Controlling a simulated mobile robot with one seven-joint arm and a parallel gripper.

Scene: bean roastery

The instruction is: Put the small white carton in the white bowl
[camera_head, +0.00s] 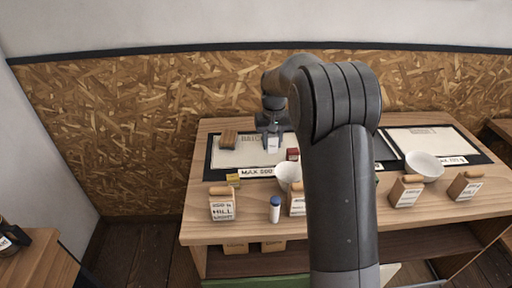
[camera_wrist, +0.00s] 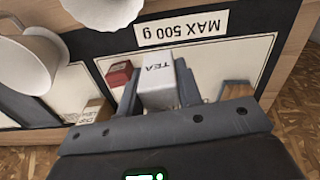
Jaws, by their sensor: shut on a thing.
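The small white carton (camera_head: 273,146), marked TEA in the wrist view (camera_wrist: 157,82), is between the fingers of my gripper (camera_head: 271,138). My gripper is shut on it, over the left tray. Whether it touches the tray is unclear. One white bowl (camera_head: 286,171) stands in front of that tray, partly hidden by my arm. Another white bowl (camera_head: 424,164) stands at the front of the right tray. Two white bowls show in the wrist view, one at the top (camera_wrist: 103,10) and one at the left (camera_wrist: 28,62).
A red box (camera_wrist: 118,73) is beside the carton. A wooden block (camera_head: 228,139) lies on the left tray (camera_head: 240,157). Corked bags (camera_head: 222,206), (camera_head: 405,191), (camera_head: 465,186) and a blue-capped white bottle (camera_head: 275,210) line the table's front. My arm hides the middle.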

